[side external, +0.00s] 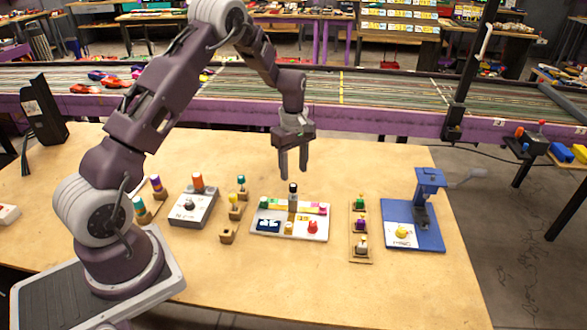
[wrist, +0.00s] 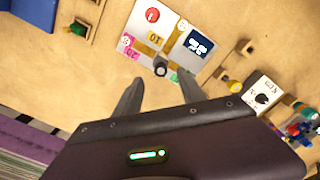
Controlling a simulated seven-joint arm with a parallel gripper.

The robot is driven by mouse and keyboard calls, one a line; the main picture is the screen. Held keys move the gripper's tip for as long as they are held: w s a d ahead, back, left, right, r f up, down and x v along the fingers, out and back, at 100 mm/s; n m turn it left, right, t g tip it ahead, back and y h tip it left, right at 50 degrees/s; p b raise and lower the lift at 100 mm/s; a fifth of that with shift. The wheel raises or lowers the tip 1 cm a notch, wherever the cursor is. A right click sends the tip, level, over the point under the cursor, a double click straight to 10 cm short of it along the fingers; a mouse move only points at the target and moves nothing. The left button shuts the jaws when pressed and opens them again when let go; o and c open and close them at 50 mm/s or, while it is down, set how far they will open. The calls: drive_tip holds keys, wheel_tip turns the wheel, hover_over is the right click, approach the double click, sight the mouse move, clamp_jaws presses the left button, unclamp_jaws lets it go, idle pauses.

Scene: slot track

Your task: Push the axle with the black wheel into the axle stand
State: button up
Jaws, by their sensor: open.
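The black wheel (side external: 293,187) tops a brown upright piece (side external: 293,203) at the back edge of a white board (side external: 262,234). I take the upright to be the axle or its stand; how deep the axle sits I cannot tell. The wheel also shows in the wrist view (wrist: 160,69), as a dark round top with a paler shaft below it. My gripper (side external: 293,172) is open and empty, fingers pointing down, just above the wheel. In the wrist view my gripper (wrist: 158,92) has its fingers spread, with the wheel ahead of the gap.
The board carries a red knob (side external: 312,227) and coloured strips. A grey box (side external: 190,212) with an orange top and small wooden holders (side external: 228,234) stand left. A holder row (side external: 360,248) and a blue press (side external: 428,238) stand right. The table front is clear.

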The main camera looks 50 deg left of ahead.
sight(293, 186)
wheel_tip(293, 186, down, 8)
drive_tip(key=shift+a+r, duration=0.1)
drive_tip(key=shift+r, duration=0.05)
clamp_jaws()
idle(0.5)
unclamp_jaws()
